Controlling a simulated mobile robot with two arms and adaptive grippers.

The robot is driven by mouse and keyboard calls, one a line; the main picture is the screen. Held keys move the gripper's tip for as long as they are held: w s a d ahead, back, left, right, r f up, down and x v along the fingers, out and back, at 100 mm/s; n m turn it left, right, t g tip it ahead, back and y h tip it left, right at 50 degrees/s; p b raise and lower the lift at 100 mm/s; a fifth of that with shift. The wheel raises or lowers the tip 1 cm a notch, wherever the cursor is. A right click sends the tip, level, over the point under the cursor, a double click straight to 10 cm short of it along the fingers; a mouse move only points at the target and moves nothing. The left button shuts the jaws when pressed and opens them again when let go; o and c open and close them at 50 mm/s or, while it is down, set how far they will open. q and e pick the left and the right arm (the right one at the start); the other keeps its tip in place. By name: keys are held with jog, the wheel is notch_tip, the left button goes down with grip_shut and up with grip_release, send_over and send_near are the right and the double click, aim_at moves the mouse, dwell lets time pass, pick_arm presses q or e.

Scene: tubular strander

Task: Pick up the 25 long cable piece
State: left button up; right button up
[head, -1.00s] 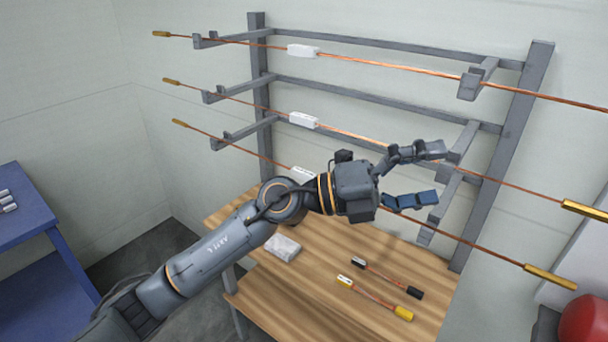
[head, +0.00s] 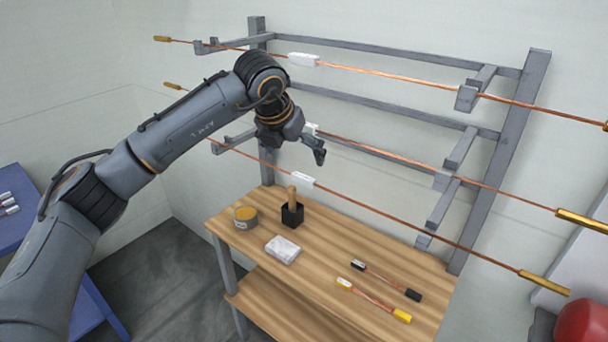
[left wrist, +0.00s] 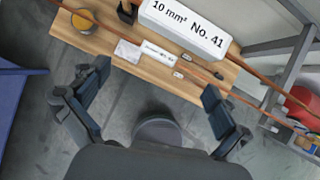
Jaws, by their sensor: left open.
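Three long copper cables with yellow ends and white labels lie on a grey rack: the top cable (head: 400,73), the middle cable (head: 400,161) and the bottom cable (head: 400,227). Their labels are too small to read in the head view. In the left wrist view a large near label (left wrist: 185,25) reads "10 mm² No. 41". A smaller label (left wrist: 158,51) farther down is not legible. I cannot see which cable is the 25. My left gripper (head: 306,150) is open and empty by the left part of the rack, near the middle cable, whose label it partly hides. My right gripper is out of view.
The wooden table (head: 330,262) below holds a tin (head: 246,217), a black block with a wooden handle (head: 292,213), a white item (head: 282,250) and two short cables (head: 385,280). Rack posts (head: 500,165) stand behind. A blue table (head: 40,230) is at left, a red object (head: 580,324) at right.

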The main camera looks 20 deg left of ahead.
aim_at(302, 176)
pick_arm(q)
jog(key=p+x, duration=0.1)
jog(key=x, duration=0.1)
jog(key=p+x, duration=0.3)
jog(key=x, duration=0.2)
jog(key=shift+s+a+f+p, duration=0.1)
jog(key=shift+a+f+p, duration=0.15)
jog(key=shift+a+p, duration=0.1)
jog(key=shift+w+f, duration=0.2)
jog(key=shift+f, duration=0.2)
jog(key=shift+d, duration=0.1)
jog(key=shift+c, duration=0.4)
